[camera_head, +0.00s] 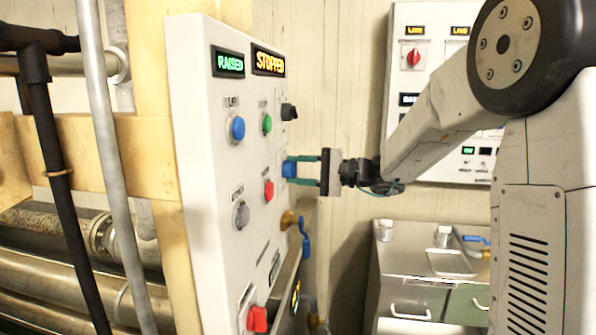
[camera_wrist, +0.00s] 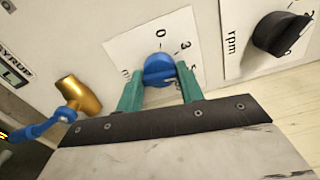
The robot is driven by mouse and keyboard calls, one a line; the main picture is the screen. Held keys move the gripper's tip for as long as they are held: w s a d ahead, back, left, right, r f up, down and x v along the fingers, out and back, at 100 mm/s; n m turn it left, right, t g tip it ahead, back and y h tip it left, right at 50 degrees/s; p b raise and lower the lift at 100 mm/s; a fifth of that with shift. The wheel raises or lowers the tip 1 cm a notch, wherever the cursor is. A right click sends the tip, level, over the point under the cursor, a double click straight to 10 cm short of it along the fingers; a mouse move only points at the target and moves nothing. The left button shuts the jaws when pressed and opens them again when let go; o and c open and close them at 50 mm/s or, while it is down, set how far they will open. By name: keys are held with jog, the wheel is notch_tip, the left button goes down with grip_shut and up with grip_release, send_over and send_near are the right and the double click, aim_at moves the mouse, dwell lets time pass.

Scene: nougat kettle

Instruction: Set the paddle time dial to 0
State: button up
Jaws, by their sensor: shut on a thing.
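The blue paddle time dial (camera_wrist: 158,70) sits on a white scale plate (camera_wrist: 150,40) in the wrist view. The plate shows 0, then 3 and further marks to the right; the lower part is hidden by my gripper. My gripper (camera_wrist: 158,82) has a green finger on each side of the dial and is shut on it. In the head view the dial (camera_head: 289,169) is at the panel's right edge, between the fingertips of my gripper (camera_head: 297,170). I cannot tell which mark the dial points to.
A black rpm knob (camera_wrist: 278,33) is right of the dial in the wrist view. A brass valve with a blue handle (camera_head: 305,238) juts out below the dial. The panel (camera_head: 205,180) carries blue, green and red buttons, and lit RAISED and STOPPED signs. A metal cabinet (camera_head: 415,270) stands behind.

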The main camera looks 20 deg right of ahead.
jog(key=shift+n, duration=7.4)
jog(key=o, duration=1)
jog(key=v, duration=0.7)
jog(key=shift+s+d, duration=0.2)
jog(key=shift+d, duration=0.15)
